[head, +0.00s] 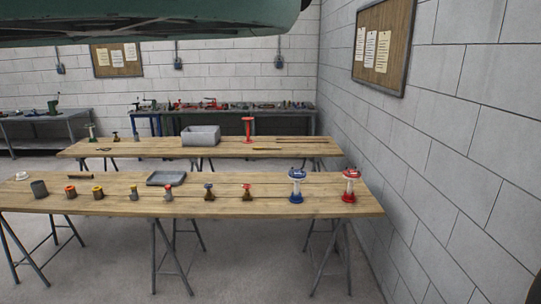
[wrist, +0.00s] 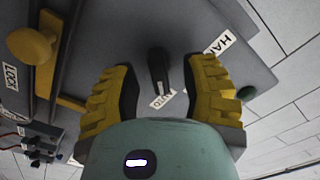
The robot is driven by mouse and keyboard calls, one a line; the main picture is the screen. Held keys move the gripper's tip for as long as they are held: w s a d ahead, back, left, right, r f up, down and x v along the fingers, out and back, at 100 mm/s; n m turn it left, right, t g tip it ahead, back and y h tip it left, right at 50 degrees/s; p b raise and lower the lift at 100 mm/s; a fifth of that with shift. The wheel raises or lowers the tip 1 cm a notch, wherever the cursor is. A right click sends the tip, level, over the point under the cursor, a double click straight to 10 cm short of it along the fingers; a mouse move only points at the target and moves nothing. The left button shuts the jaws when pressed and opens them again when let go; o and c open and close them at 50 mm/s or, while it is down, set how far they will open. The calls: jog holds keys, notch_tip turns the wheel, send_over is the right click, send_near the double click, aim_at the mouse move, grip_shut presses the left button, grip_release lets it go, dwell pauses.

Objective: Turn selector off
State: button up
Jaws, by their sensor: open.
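The selector (wrist: 157,68) is a small black knob on a grey panel (wrist: 125,35) in the wrist view. A pale mark on its lower end lies close to the AUTO label (wrist: 162,100). A second label reading HAND (wrist: 219,42), partly covered, is to the upper right. My gripper (wrist: 160,75) has two yellow ribbed fingers spread apart, one on each side of the knob, with visible gaps to it. Nothing is held. No OFF label can be made out. The selector does not show in the head view.
A yellow knob (wrist: 30,46) and a LOCK label (wrist: 10,77) are left in the wrist view; a green button (wrist: 246,93) is right. In the head view, a wooden table (head: 110,205) holds fittings, with a block wall (head: 450,150) at right.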

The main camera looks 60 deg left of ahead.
jog(key=shift+w+d, duration=0.3)
jog(key=shift+d, duration=0.05)
jog(key=shift+a, duration=0.1)
grip_shut()
dwell(0.3)
